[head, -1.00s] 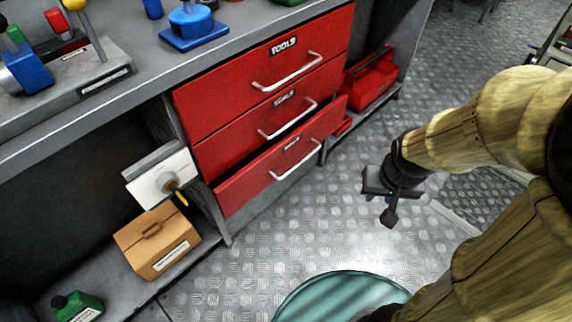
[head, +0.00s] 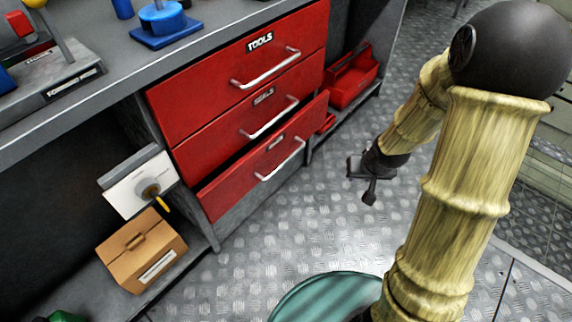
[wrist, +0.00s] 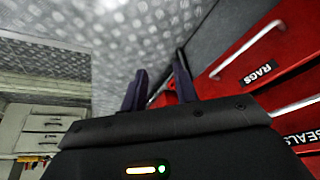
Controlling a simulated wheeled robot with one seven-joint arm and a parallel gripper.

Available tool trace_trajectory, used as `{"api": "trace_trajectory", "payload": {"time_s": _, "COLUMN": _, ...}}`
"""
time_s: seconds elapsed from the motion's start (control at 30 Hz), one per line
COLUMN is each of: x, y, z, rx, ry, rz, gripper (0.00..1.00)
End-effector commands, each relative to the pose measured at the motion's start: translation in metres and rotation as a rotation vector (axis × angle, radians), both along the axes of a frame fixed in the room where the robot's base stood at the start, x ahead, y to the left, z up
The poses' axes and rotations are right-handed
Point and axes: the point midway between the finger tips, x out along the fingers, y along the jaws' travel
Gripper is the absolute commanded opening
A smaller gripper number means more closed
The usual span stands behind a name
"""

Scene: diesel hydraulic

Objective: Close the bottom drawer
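The bottom drawer (head: 262,165) is red with a silver handle (head: 280,160). It stands partly pulled out of the grey workbench, below the SEALS drawer. In the wrist view a red drawer front labelled RAGS (wrist: 262,72) is at the right, with its handle above the label. My gripper (head: 366,187) is over the floor to the right of the bottom drawer, apart from it. In the wrist view its two dark fingers (wrist: 160,75) are spread with nothing between them.
Above are the TOOLS drawer (head: 243,60) and the SEALS drawer (head: 240,118), both looking shut. A red toolbox (head: 352,80) sits on the low shelf right of the drawers. A cardboard box (head: 140,250) is on the left shelf.

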Motion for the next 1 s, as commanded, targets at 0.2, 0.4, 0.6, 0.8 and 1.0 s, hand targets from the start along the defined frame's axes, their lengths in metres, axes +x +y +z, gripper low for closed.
{"api": "trace_trajectory", "payload": {"time_s": 0.2, "x": 0.039, "y": 0.009, "z": -0.078, "rx": 0.199, "ry": -0.066, "rz": 0.001, "gripper": 0.29}}
{"api": "trace_trajectory", "payload": {"time_s": 0.4, "x": 0.061, "y": 0.031, "z": -0.134, "rx": 0.468, "ry": -0.126, "rz": -0.018, "gripper": 0.29}}
{"api": "trace_trajectory", "payload": {"time_s": 0.6, "x": 0.07, "y": 0.055, "z": -0.173, "rx": 0.8, "ry": -0.178, "rz": -0.061, "gripper": 0.29}}
{"api": "trace_trajectory", "payload": {"time_s": 0.8, "x": 0.07, "y": 0.071, "z": -0.191, "rx": 1.177, "ry": -0.23, "rz": -0.118, "gripper": 0.29}}
{"api": "trace_trajectory", "payload": {"time_s": 1.0, "x": 0.062, "y": 0.074, "z": -0.191, "rx": 1.536, "ry": -0.279, "rz": -0.156, "gripper": 0.29}}
